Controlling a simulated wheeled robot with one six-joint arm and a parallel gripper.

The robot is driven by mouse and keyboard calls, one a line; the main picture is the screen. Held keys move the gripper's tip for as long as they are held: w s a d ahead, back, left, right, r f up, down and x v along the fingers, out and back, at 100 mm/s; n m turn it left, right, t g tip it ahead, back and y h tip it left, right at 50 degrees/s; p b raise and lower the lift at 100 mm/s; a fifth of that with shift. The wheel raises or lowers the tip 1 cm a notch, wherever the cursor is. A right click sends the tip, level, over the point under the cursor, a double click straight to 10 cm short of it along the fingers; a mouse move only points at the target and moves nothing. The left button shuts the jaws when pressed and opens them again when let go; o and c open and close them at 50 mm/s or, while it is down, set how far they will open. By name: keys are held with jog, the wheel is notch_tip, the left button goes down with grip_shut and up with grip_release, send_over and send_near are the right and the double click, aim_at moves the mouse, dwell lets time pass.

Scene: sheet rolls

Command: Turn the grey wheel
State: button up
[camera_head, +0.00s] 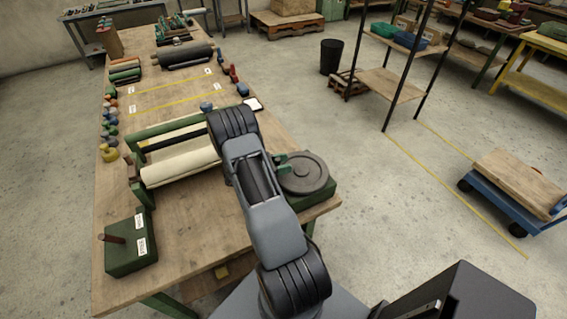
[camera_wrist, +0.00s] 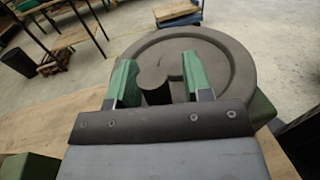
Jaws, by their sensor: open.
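The grey wheel (camera_head: 303,174) is a flat round disc lying on a green base (camera_head: 318,195) at the right front edge of the wooden table. In the wrist view the wheel (camera_wrist: 219,55) fills the middle, with a short dark upright knob (camera_wrist: 153,86) on it. My gripper (camera_wrist: 156,82) is open, its two green fingers on either side of the knob with gaps showing. I cannot tell whether a finger touches the knob. In the head view my arm hides part of the gripper and the knob.
A green roller frame (camera_head: 180,158) with a cream sheet stands left of my arm. A green box (camera_head: 130,248) with a brown lever is at the front left. Several coloured knobs (camera_head: 109,130) line the table's left edge.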

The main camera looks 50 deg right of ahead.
jog(key=shift+c, duration=0.4)
grip_shut()
